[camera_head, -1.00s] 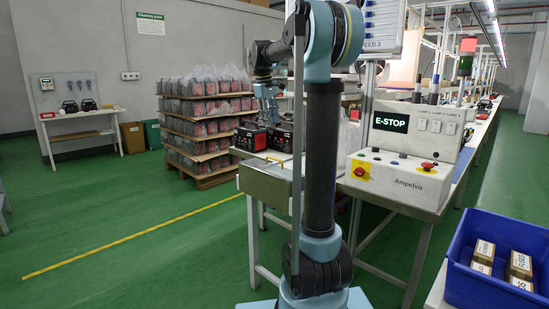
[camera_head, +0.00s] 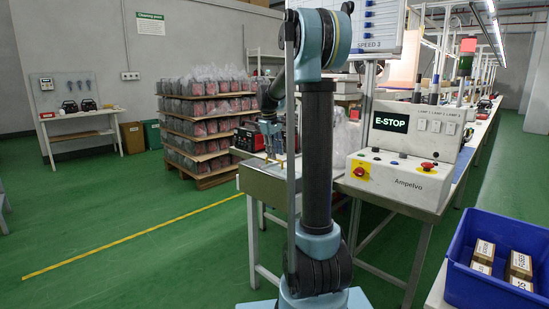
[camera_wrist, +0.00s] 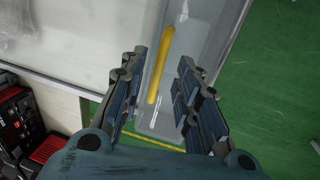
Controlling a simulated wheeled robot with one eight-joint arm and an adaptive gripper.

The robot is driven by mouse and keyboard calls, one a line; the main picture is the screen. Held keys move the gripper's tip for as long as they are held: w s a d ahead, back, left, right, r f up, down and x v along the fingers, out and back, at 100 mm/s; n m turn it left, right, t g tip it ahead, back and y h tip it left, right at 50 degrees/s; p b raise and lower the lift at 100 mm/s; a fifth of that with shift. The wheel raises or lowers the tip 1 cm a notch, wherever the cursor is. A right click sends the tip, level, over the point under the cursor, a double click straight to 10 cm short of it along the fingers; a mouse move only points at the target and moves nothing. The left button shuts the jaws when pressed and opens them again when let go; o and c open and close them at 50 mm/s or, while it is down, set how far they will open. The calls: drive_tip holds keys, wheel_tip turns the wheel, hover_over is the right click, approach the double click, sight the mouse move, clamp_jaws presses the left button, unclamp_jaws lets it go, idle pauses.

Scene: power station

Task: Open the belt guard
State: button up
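The belt guard (camera_head: 264,182) is a grey cover at the near left end of the conveyor table. In the wrist view it is a pale, glossy panel (camera_wrist: 200,35) with a yellow bar handle (camera_wrist: 160,65) along it. My gripper (camera_wrist: 158,92) is open, with one finger on each side of the handle's line. The handle's lower end lies between the fingers, and I see no finger touching it. In the head view my gripper (camera_head: 271,148) is just above the guard and hides most of the handle.
The control box (camera_head: 400,175) with an E-STOP sign and red buttons stands right of my arm. A blue bin (camera_head: 492,225) with several boxes is at the lower right. Black and red units (camera_head: 250,139) stand behind the guard.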

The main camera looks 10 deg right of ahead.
drive_tip(key=shift+w+d+f, duration=0.1)
drive_tip(key=shift+d+f, duration=0.05)
drive_tip(key=shift+f, duration=0.85)
clamp_jaws()
drive_tip(key=shift+d, duration=0.1)
